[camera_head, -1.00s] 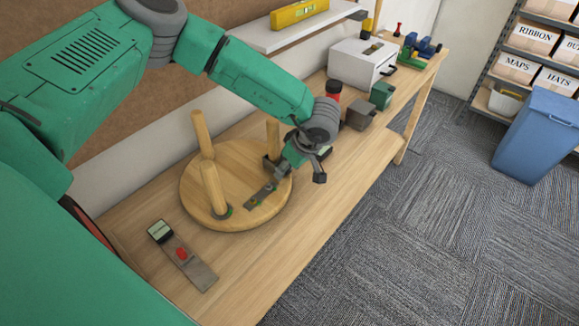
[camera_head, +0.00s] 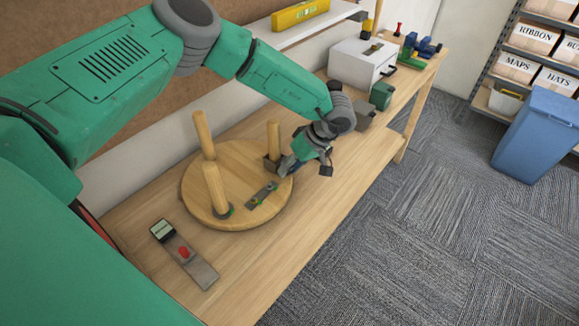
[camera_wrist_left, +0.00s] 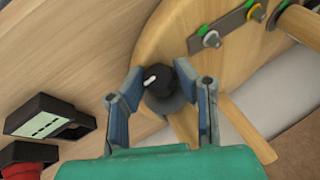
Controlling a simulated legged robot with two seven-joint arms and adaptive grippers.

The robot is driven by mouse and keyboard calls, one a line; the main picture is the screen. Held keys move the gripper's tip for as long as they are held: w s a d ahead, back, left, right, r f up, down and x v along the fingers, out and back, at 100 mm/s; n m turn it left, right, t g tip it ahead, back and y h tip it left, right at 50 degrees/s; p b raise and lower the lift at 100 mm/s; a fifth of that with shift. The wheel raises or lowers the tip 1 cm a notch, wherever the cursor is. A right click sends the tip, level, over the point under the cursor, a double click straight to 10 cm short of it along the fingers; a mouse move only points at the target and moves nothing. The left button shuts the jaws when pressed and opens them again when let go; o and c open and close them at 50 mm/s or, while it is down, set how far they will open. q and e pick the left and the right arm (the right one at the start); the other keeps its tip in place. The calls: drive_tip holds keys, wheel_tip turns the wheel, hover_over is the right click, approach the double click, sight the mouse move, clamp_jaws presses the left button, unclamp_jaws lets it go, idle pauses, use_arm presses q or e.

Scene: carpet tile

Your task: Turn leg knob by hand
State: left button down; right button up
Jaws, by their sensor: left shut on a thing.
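A round wooden stool top (camera_head: 235,170) lies on the bench with its legs pointing up. One leg (camera_head: 213,188) stands at the front, and another leg (camera_head: 274,138) stands near my gripper. A metal strip (camera_head: 261,195) with small green and yellow parts lies on the stool top; it also shows in the left wrist view (camera_wrist_left: 232,25). My left gripper (camera_head: 285,166) is low at the stool's right edge. In the left wrist view its fingers are on either side of a black knob (camera_wrist_left: 158,90) with a white mark, shut on it. The head view hides the knob. My right gripper is not in view.
A flat device with a screen and red button (camera_head: 183,253) lies at the bench's front left. A white box (camera_head: 362,62) and a green block (camera_head: 381,96) stand farther right. A shelf with a yellow level (camera_head: 300,13) is above. A blue bin (camera_head: 541,135) stands on the carpet.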

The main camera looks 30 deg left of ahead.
use_arm(q)
drive_tip(key=shift+w+r+g, duration=0.1)
drive_tip(key=shift+w+g, duration=0.1)
drive_tip(key=shift+g, duration=0.1)
drive_tip(key=c, duration=1.3)
unclamp_jaws()
drive_tip(key=shift+o, duration=0.2)
drive_tip(key=shift+w, duration=0.15)
drive_tip(key=shift+d, duration=0.1)
drive_tip(key=v, duration=1.1)
drive_tip(key=shift+w+d+r, duration=0.2)
drive_tip(key=shift+w+d, duration=0.05)
drive_tip(key=shift+d, duration=0.05)
